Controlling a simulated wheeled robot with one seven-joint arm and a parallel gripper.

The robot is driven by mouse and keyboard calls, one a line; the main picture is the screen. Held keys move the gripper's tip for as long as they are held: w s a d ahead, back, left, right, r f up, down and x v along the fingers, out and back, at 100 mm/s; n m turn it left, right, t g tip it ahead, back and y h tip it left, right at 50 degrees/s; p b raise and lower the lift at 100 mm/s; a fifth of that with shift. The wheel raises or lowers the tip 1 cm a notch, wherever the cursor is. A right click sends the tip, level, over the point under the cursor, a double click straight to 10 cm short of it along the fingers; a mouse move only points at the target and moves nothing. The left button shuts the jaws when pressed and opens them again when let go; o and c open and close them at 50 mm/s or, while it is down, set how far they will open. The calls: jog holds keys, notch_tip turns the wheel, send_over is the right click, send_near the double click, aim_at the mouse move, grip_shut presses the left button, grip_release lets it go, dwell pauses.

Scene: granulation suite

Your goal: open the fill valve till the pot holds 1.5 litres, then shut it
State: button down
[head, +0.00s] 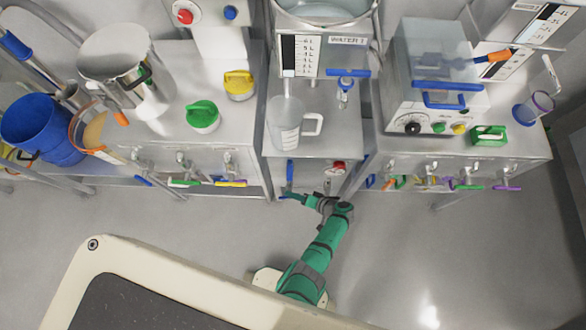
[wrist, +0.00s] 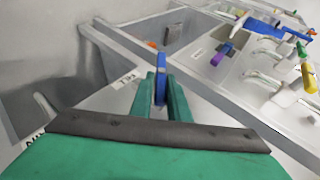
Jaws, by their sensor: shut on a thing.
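A blue lever (head: 290,172) stands upright on the front of the middle cabinet. My gripper (head: 295,196) is at its lower end. In the wrist view my gripper (wrist: 160,95) is shut on the blue lever (wrist: 161,65), whose upper part sticks out beyond the fingers. A clear measuring jug (head: 286,125) with a handle stands on the cabinet top; I cannot read its level. Behind it is a steel tank labelled WATER (head: 325,55) with a level scale, a blue lever tap (head: 348,72) and a spout. Which vessel is the pot, I cannot tell.
A red knob (head: 338,167) sits right of the lever on the cabinet front. The left bench (head: 165,130) holds a steel pot (head: 118,60), a green-lidded jar (head: 203,116) and a yellow one. A heater box (head: 430,90) stands right. Floor in front is open.

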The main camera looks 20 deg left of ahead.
jog(key=shift+s+a+f+y, duration=0.1)
jog(key=shift+s+f+y, duration=0.05)
jog(key=shift+y, duration=0.45)
dwell(0.3)
jog(key=c, duration=1.7)
grip_release()
jog(key=shift+d, duration=0.25)
jog(key=v, duration=1)
jog(key=shift+d, duration=0.15)
